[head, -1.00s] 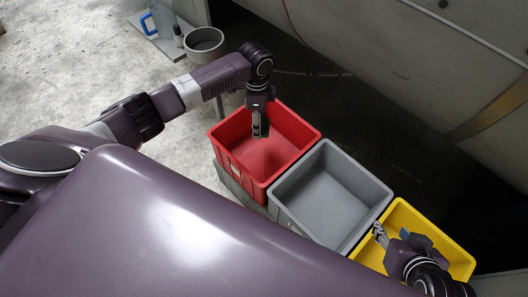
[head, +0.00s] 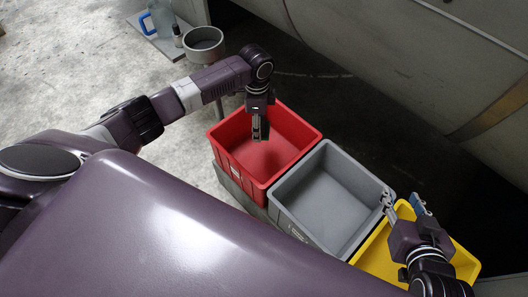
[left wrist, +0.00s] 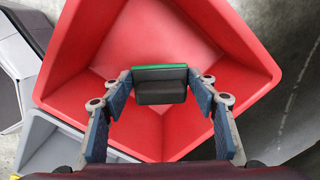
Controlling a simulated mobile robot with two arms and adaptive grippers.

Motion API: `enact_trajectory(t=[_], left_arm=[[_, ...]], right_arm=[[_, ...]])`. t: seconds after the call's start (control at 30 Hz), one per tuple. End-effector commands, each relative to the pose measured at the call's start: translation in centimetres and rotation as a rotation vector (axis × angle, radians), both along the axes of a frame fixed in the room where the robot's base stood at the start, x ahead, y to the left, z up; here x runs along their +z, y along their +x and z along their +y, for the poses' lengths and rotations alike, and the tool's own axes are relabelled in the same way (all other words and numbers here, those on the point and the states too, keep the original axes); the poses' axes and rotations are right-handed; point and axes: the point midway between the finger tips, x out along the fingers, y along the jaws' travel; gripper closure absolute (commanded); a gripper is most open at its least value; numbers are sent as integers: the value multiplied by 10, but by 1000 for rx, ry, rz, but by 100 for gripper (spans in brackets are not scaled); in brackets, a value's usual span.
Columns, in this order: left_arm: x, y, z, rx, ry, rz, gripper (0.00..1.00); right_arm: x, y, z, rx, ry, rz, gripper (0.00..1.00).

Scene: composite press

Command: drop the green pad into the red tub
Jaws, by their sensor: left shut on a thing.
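The green pad (left wrist: 160,68) is between the fingers of my left gripper (left wrist: 161,86) in the left wrist view. Its green edge shows above a dark grey block-like part. My left gripper is shut on it, over the red tub (left wrist: 207,32). In the head view, my left gripper (head: 260,130) points down over the inside of the red tub (head: 284,124), and I cannot make out the pad's green there. The visible tub floor looks empty. My right gripper (head: 403,203) is open and empty, over the yellow tub.
A grey tub (head: 325,200) stands against the red one, and a yellow tub (head: 376,258) stands beyond it at the right. A round grey pot (head: 204,43) and a board with a blue-handled jug (head: 152,20) are at the top. A large grey machine wall runs along the right.

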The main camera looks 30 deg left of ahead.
Motion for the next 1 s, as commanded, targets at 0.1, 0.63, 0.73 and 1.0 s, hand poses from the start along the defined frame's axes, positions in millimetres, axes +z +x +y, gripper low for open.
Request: enact_trajectory(t=[0.1, 0.63, 0.73, 1.0], left_arm=[[0, 0, 0, 0, 0, 0, 36], [14, 1, 0, -1, -1, -3, 26], [32, 1, 0, -2, 0, -4, 26], [89, 1, 0, -1, -1, -4, 26]], right_arm=[[0, 0, 0, 0, 0, 0, 60], [0, 0, 0, 0, 0, 1, 60], [0, 0, 0, 0, 0, 1, 60], [0, 0, 0, 0, 0, 1, 60]])
